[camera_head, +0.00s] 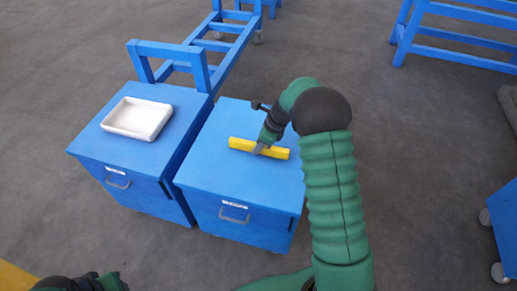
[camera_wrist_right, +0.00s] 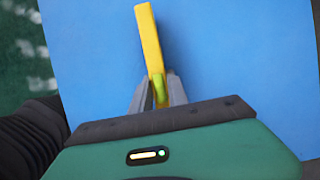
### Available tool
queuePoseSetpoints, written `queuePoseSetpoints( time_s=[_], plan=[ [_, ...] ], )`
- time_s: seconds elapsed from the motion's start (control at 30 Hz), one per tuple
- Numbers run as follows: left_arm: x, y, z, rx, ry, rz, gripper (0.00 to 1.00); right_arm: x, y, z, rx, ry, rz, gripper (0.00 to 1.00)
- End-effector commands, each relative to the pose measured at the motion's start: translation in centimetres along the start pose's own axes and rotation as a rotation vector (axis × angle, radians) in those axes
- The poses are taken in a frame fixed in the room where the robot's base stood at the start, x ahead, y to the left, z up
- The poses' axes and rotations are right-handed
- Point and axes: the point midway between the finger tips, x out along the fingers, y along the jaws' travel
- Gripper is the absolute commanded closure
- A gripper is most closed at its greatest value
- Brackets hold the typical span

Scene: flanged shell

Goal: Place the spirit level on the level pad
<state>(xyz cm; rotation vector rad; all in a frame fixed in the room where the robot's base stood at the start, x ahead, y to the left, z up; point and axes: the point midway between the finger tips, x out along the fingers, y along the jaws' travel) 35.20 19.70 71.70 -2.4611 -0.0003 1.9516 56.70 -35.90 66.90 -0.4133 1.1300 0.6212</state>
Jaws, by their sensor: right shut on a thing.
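The spirit level is a yellow bar (camera_head: 244,144) at the right-hand blue cabinet's top in the head view. In the wrist view the yellow bar (camera_wrist_right: 150,40) runs up from between my fingers, with a green part near them. My right gripper (camera_head: 259,150) is shut on it near its middle; its grey fingers also show in the wrist view (camera_wrist_right: 158,92). I cannot tell whether the bar touches the cabinet top. I cannot make out a separate level pad. Only a dark and green piece of my left arm shows at the bottom left; its fingers are out of view.
The right-hand blue cabinet (camera_head: 215,170) has a mostly bare top. A left-hand blue cabinet (camera_head: 90,153) stands beside it, bearing a white tray (camera_head: 137,118). A blue frame (camera_head: 232,50) rises behind them. Another blue cabinet stands at the far right edge.

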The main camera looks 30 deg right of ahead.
Motion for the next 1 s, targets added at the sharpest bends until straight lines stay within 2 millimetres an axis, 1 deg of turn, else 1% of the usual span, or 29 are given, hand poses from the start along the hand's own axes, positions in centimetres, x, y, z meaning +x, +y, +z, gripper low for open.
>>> queuePoseSetpoints(
  time_s=[0.03, 0.3, 0.33, 0.47, 0.73, 0.8, 0.87, 0.97, 1.0],
  plan=[
    [0.3, 0.0, 0.1, 0.000, 0.000, 0.000, 0.67, 0.5, -0.1, -0.2, 0.000, -0.001, -0.001, 1.00],
    [0.1, 0.0, 0.0, 0.000, 0.000, 0.000, 0.67, 0.4, -0.1, -0.3, 0.000, -0.002, 0.000, 1.00],
    [0.1, 0.0, 0.0, 0.000, 0.000, 0.000, 0.67, 0.4, -0.1, -0.3, 0.000, -0.002, 0.000, 0.76],
    [0.1, 0.0, 0.0, 0.000, 0.000, 0.000, 0.67, 0.4, -0.1, -0.3, -0.001, -0.002, 0.000, 0.59],
    [0.1, 0.0, 0.0, 0.000, 0.000, 0.000, 0.67, 0.4, -0.1, -0.2, -0.001, -0.002, 0.000, 0.58],
    [0.1, 0.0, 0.0, 0.000, 0.000, 0.000, 0.67, 0.1, -0.1, -0.2, -0.001, -0.002, -0.001, 0.58],
    [-0.3, 0.0, -0.1, 0.000, 0.000, 0.000, 0.67, -0.7, -0.2, -0.1, -0.001, -0.002, -0.003, 0.58],
    [-1.1, 0.0, -0.3, 0.000, 0.000, 0.000, 0.67, -2.9, -0.2, 0.0, 0.000, -0.003, -0.003, 0.58],
    [-1.4, 0.0, -0.3, 0.000, 0.000, 0.000, 0.67, -4.0, -0.1, 0.0, 0.000, -0.003, -0.003, 0.58]
  ],
)
